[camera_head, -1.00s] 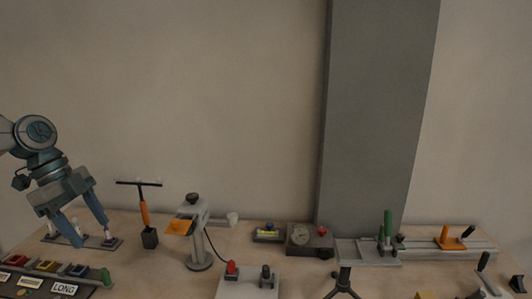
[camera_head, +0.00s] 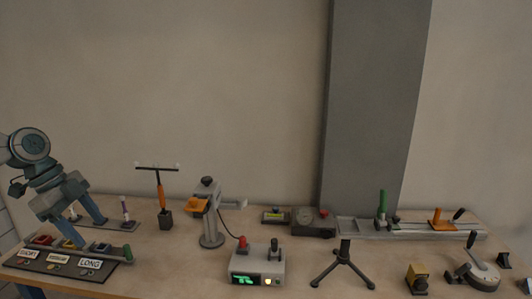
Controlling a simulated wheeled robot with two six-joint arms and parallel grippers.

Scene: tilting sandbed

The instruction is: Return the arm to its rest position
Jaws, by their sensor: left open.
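My left gripper (camera_head: 90,233) comes in from the left edge on its grey-blue arm. Its two blue fingers are spread and point down, with nothing seen between them. In the picture they overlap the dark labelled tray (camera_head: 37,265) and the front of a grey rack (camera_head: 106,226); whether they touch either I cannot tell. A slim white and purple vial (camera_head: 125,209) stands upright on the rack, right of the fingers. Another vial (camera_head: 73,213) is partly hidden behind the gripper. My right gripper is not in view.
A T-shaped tool with an orange handle (camera_head: 160,193), a grey stand (camera_head: 209,222), a box with a green display (camera_head: 257,266), a small tripod (camera_head: 343,268) and a grey rail (camera_head: 365,229) stand to the right. Bare table (camera_head: 170,262) lies between tray and box.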

